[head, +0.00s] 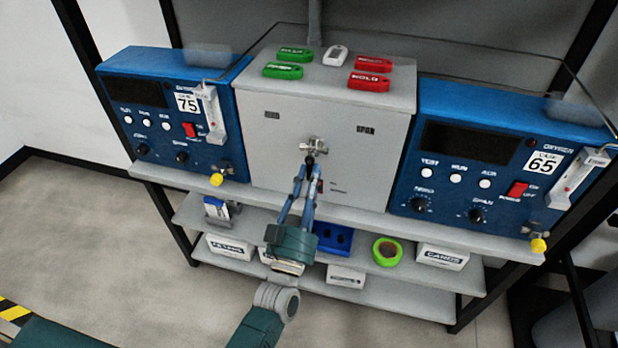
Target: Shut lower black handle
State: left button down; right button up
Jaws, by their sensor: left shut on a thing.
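A grey cabinet (268,140) stands in the middle of the upper shelf, with a metal valve fitting (318,145) on its front. A small black handle (310,160) hangs from the fitting. My left gripper (306,172) reaches up from below to this handle, and its fingertips are shut on the handle's lower part. The fingers cover part of the cabinet front and the handle's lower end. I see only one black handle on the cabinet. My right gripper is not in view.
Blue analysers with yellow knobs flank the cabinet, marked 75 (150,90) and 65 (490,125). Green, white and red tags lie on the cabinet top. The lower shelves (395,298) hold boxes, a blue tray and green tape (387,252).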

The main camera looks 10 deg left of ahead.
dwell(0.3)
pick_arm(q)
jog(key=c, duration=1.5)
grip_release()
jog(key=shift+c, duration=0.2)
jog(key=shift+s+f, duration=0.1)
jog(key=v, duration=1.2)
